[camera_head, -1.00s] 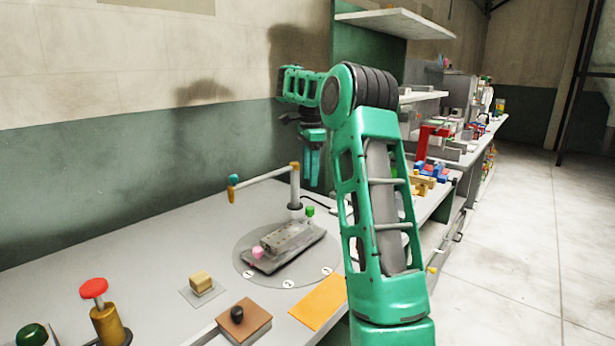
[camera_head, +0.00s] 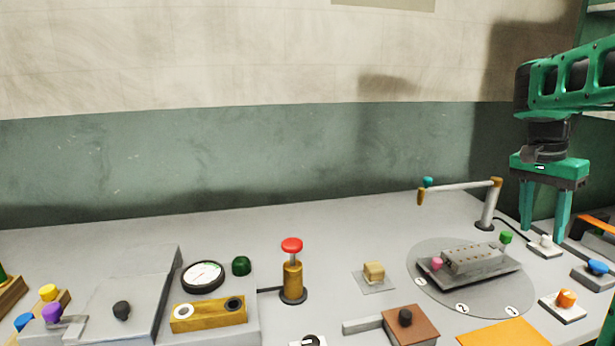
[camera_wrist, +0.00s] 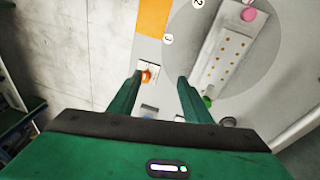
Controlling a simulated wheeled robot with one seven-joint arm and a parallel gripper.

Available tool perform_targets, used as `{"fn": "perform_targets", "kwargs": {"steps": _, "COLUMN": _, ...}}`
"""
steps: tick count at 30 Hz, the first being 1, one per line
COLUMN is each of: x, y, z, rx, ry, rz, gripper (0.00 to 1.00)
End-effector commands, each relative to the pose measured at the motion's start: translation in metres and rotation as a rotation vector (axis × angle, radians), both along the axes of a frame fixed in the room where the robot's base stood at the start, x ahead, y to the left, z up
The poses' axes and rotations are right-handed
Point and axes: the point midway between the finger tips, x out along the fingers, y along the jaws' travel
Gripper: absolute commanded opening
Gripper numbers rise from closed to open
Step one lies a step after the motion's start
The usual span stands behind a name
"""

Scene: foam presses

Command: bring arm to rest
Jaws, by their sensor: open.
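My gripper (camera_head: 545,218) is at the right of the head view, pointing down above the bench at the right of the round grey plate. Its two green fingers are apart with nothing between them in that view. In the wrist view my gripper (camera_wrist: 158,85) also shows its fingers spread. A small white block with an orange knob (camera_wrist: 148,73) lies beyond the left fingertip there, on the bench below. My arm reaches in from the right edge of the head view, and part of it is cut off.
A round plate (camera_head: 430,285) carries a grey block with holes (camera_head: 475,258). A swing arm on a post (camera_head: 488,208) stands behind it, left of my gripper. A red-topped plunger (camera_head: 292,270), a gauge (camera_head: 203,276) and an orange mat (camera_head: 503,333) are on the bench (camera_head: 330,235).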

Motion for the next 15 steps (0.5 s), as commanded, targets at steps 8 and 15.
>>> {"fn": "perform_targets", "kwargs": {"steps": 8, "x": -0.104, "y": 0.053, "z": -0.039, "rx": 0.058, "ry": 0.032, "rz": 0.338, "gripper": 0.45}}
{"fn": "perform_targets", "kwargs": {"steps": 15, "x": -0.179, "y": 0.106, "z": -0.092, "rx": 0.153, "ry": 0.011, "rz": 0.606, "gripper": 0.45}}
